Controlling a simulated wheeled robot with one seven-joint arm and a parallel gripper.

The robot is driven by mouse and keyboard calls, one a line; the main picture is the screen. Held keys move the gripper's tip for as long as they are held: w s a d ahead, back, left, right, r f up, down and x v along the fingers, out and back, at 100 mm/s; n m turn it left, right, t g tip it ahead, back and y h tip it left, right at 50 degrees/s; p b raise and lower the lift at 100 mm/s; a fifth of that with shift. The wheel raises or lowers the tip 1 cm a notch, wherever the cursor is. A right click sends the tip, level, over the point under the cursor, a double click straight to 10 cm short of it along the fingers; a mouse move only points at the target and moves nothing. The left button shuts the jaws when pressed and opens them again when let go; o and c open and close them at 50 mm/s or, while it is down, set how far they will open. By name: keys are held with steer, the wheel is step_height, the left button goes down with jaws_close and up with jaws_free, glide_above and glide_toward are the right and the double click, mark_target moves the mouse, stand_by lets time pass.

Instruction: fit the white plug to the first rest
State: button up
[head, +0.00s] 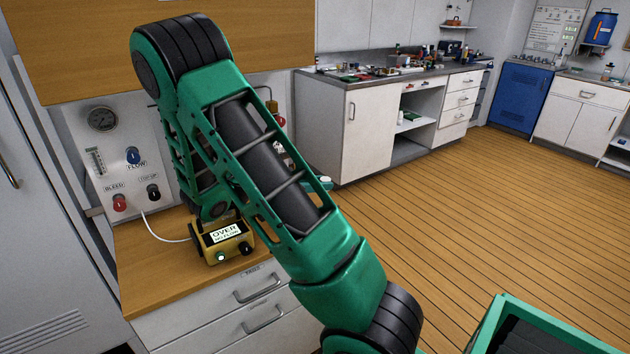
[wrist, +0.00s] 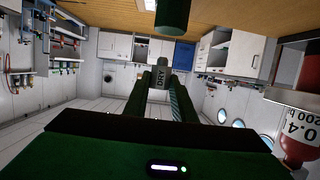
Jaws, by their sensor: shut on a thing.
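In the wrist view my gripper (wrist: 162,88) is shut on a small grey piece with dark lettering (wrist: 158,74). Only its end shows between the dark green fingers, and I cannot tell whether it is the white plug. In the head view my arm hides the gripper and the right part of the panel. The panel (head: 96,152) stands upright at the back of the wooden worktop. I cannot pick out the first rest in either view.
A yellow box reading OVER (head: 223,240) sits on the worktop (head: 150,262), with a white hose (head: 160,236) running to it. The panel bears a gauge (head: 101,118) and red (head: 119,203), black (head: 154,192) and blue knobs (head: 133,155). Open floor lies right.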

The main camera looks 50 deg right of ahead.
steer(key=shift+f, duration=2.05)
steer(key=shift+a+f, duration=0.1)
steer(key=shift+f, duration=1)
stand_by(0.4)
steer(key=shift+r, duration=0.1)
steer(key=shift+r, duration=0.7)
stand_by(0.8)
steer(key=shift+f, duration=0.7)
stand_by(0.6)
steer(key=o, duration=1.1)
steer(key=shift+f, duration=0.1)
